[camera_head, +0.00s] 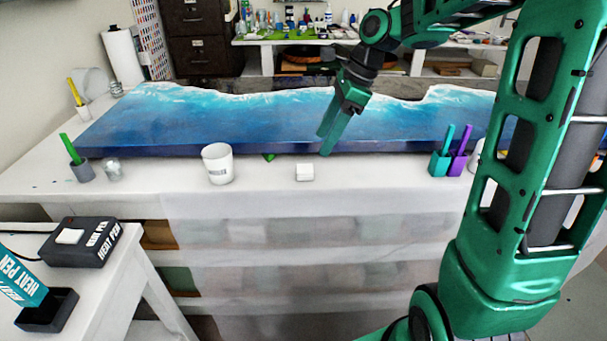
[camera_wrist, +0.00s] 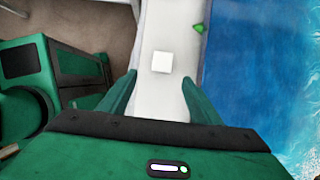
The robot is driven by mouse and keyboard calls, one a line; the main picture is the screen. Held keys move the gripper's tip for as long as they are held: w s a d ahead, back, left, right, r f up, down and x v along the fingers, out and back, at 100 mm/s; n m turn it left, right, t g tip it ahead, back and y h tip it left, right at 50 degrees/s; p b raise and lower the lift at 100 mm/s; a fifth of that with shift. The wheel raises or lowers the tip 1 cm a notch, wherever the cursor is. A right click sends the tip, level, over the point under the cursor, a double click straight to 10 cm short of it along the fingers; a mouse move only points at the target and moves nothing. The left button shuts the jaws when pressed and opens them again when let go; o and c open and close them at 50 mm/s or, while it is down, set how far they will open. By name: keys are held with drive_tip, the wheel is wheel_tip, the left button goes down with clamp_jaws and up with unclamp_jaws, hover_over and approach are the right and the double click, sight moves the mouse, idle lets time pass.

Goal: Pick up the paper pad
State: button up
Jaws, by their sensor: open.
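The paper pad (camera_head: 305,172) is a small white block near the front edge of the white table, in front of the blue resin panel. In the wrist view the pad (camera_wrist: 162,62) lies on the white strip of table, beyond and roughly between the fingertips. My gripper (camera_head: 327,138) is green and points downward above the front edge of the panel, up and to the right of the pad in the head view. In the wrist view its two fingers (camera_wrist: 158,90) stand wide apart with nothing between them. The gripper does not touch the pad.
The blue resin panel (camera_head: 230,115) covers most of the table behind the pad. A white cup (camera_head: 217,163) stands left of the pad. A small green piece (camera_head: 269,157) lies by the panel's edge. Cups with coloured sticks (camera_head: 440,163) stand to the right. Table is clear immediately around the pad.

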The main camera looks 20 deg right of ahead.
sight(303, 168)
drive_tip(key=x, duration=0.5)
drive_tip(key=shift+r, duration=0.1)
drive_tip(key=shift+w+x, duration=0.2)
drive_tip(key=shift+x, duration=1.05)
drive_tip(key=shift+w+x, duration=0.15)
drive_tip(key=shift+x, duration=1.15)
drive_tip(key=shift+a+r, duration=0.1)
drive_tip(key=c, duration=1.2)
drive_tip(key=shift+r, duration=0.6)
drive_tip(key=r, duration=0.3)
drive_tip(key=shift+s+a+r, duration=0.2)
drive_tip(key=shift+a+r, duration=0.05)
drive_tip(key=shift+a, duration=0.1)
drive_tip(key=s+a+r, duration=0.5)
drive_tip(key=a+r, duration=0.1)
drive_tip(key=a, duration=0.3)
drive_tip(key=shift+s+a, duration=0.2)
drive_tip(key=shift+s, duration=0.05)
drive_tip(key=shift+r, duration=0.15)
